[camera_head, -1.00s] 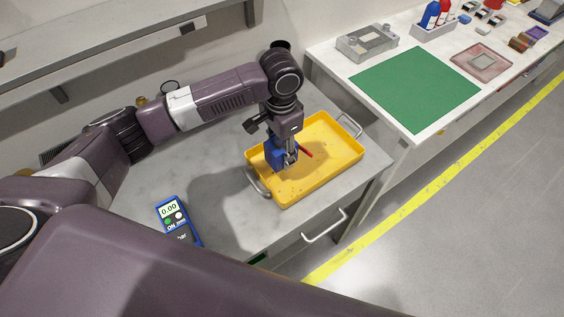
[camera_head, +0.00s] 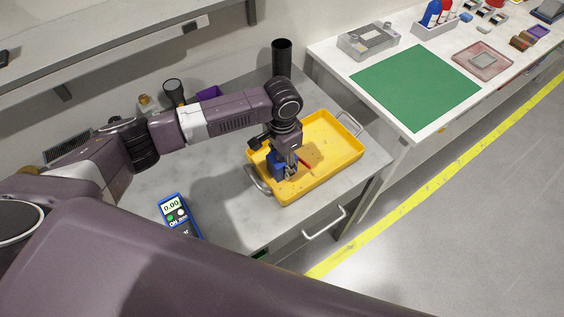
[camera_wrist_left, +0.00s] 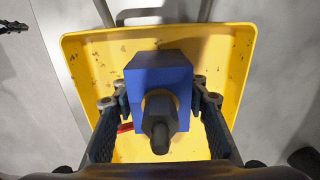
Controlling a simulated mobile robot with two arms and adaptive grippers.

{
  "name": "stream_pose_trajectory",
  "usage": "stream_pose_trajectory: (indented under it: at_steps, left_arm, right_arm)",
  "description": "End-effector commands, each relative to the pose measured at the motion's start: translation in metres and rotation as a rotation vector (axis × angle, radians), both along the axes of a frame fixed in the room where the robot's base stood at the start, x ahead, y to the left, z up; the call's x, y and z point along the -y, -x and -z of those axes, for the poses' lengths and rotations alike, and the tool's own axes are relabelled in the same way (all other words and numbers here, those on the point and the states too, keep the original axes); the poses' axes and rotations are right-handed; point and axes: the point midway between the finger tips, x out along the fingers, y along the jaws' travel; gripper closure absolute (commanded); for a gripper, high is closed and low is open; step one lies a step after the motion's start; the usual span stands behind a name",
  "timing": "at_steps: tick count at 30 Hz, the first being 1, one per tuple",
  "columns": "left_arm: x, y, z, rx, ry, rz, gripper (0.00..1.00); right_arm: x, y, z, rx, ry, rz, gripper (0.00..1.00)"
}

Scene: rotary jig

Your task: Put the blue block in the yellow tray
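The yellow tray (camera_head: 335,177) lies on the grey bench top and also shows in the wrist view (camera_wrist_left: 240,60). My left gripper (camera_head: 288,174) points down over the tray's left part. It is shut on the blue block (camera_head: 276,165), which sits between the two fingers in the wrist view (camera_wrist_left: 160,74). A dark bolt-like piece (camera_wrist_left: 160,120) stands out from the block towards the camera. The block is low within the tray's outline; I cannot tell whether it touches the tray floor. My right gripper is not in view.
A thin red stick (camera_head: 304,162) lies in the tray beside the gripper. A blue meter (camera_head: 178,215) lies on the bench at left. Most of the tray's right side is clear.

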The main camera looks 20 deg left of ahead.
Motion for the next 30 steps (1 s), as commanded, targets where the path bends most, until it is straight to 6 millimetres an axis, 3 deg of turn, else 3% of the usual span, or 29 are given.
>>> stream_pose_trajectory:
  at_steps: [4, 16, 30]
  left_arm:
    - [0.0, 0.0, 0.0, 0.0, 0.0, 0.0, 0.43]
    - [0.0, -0.001, -0.01, 0.001, 0.002, 0.0, 0.43]
    - [0.001, -0.001, -0.101, 0.003, 0.001, 0.001, 0.43]
  right_arm:
    - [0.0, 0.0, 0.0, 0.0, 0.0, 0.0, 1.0]
    - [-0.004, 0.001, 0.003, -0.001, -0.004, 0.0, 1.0]
    - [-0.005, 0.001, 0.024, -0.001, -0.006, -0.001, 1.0]
